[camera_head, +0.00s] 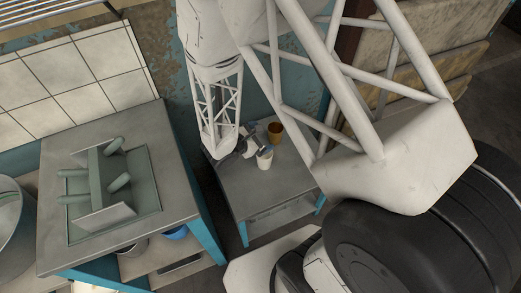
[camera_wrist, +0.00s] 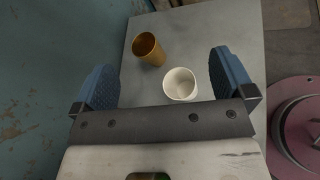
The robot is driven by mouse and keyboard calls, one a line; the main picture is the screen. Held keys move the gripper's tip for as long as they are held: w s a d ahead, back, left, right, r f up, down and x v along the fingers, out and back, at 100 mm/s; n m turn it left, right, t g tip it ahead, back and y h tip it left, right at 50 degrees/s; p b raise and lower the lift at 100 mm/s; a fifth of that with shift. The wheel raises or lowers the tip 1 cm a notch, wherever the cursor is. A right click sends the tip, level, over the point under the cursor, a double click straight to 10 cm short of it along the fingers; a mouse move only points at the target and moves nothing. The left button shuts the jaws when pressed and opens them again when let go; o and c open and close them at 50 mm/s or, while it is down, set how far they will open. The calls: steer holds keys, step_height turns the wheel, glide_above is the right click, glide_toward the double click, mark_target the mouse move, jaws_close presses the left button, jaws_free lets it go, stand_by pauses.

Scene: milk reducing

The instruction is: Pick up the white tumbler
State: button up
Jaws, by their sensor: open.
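The white tumbler (camera_wrist: 180,84) stands upright on the small grey table (camera_wrist: 205,25), its open mouth facing the wrist camera. It also shows in the head view (camera_head: 264,160), close to my gripper. My gripper (camera_wrist: 165,80) is open, with one blue finger to the left of the tumbler and the other to its right. The right finger is the nearer one. Whether the tumbler is level with the fingertips I cannot tell. In the head view my gripper (camera_head: 258,147) is small and partly hidden by my arm.
An orange-brown cup (camera_wrist: 149,49) stands behind and left of the tumbler, and also shows in the head view (camera_head: 275,132). A blue wall (camera_wrist: 50,60) is on the left. A grey counter with a recessed basin (camera_head: 170,190) stands left of the table.

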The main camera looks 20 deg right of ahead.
mark_target(264, 162)
step_height(264, 162, down, 13)
steer(key=s+a+n+t+y, duration=0.1)
steer(key=a+n+t, duration=0.1)
steer(key=n+t, duration=0.2)
steer(key=n, duration=0.2)
steer(key=shift+s+a+n, duration=0.2)
steer(key=shift+a+n, duration=0.1)
steer(key=shift+a, duration=0.1)
steer(key=shift+d+f, duration=0.15)
steer(key=shift+x, duration=1.15)
steer(key=shift+w, duration=0.1)
steer(key=shift+x, duration=2.55)
steer(key=shift+f, duration=0.2)
steer(key=c, duration=1)
